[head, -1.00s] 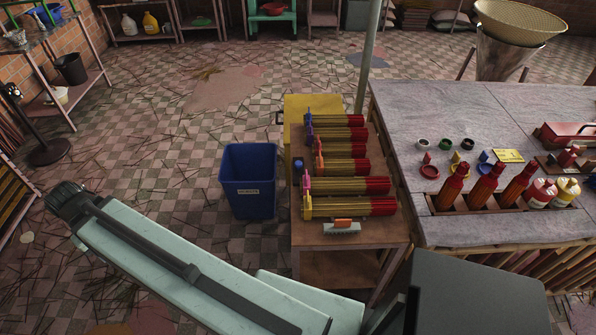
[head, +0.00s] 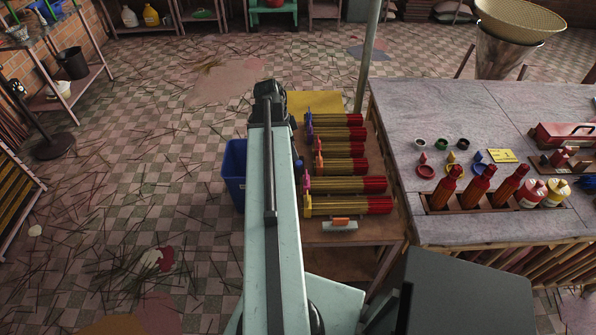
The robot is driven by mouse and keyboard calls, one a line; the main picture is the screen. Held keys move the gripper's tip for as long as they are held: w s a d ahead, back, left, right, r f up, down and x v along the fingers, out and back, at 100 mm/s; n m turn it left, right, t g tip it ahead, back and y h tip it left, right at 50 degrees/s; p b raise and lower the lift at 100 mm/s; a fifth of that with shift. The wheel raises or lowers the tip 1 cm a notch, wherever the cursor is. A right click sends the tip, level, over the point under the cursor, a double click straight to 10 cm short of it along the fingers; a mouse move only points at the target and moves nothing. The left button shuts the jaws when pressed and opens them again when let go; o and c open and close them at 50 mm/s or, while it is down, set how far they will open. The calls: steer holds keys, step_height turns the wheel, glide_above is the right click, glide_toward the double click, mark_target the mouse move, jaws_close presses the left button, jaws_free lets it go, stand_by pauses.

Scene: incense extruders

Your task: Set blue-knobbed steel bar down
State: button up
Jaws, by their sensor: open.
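My gripper (head: 270,92), at the dark far end of my mint-green arm, is over the left edge of a small wooden table (head: 385,228). It is open; its fingers are hard to make out from behind, and I see nothing held in it. A small blue knob (head: 298,163) shows at the table's left edge, just right of my arm. It may belong to the blue-knobbed steel bar, but no steel bar can be made out; my arm covers the area beside it.
A blue bin (head: 233,175) is partly hidden by my arm. A grey worktable (head: 420,105) stands right. Floor at left is largely open.

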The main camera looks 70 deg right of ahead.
mark_target(299, 163)
steer(key=b+x, duration=0.6)
steer(key=x, duration=0.1)
steer(key=shift+s+f, duration=0.15)
steer(key=shift+f, duration=0.1)
steer(key=shift+r, duration=0.2)
jaws_close()
stand_by(1.0)
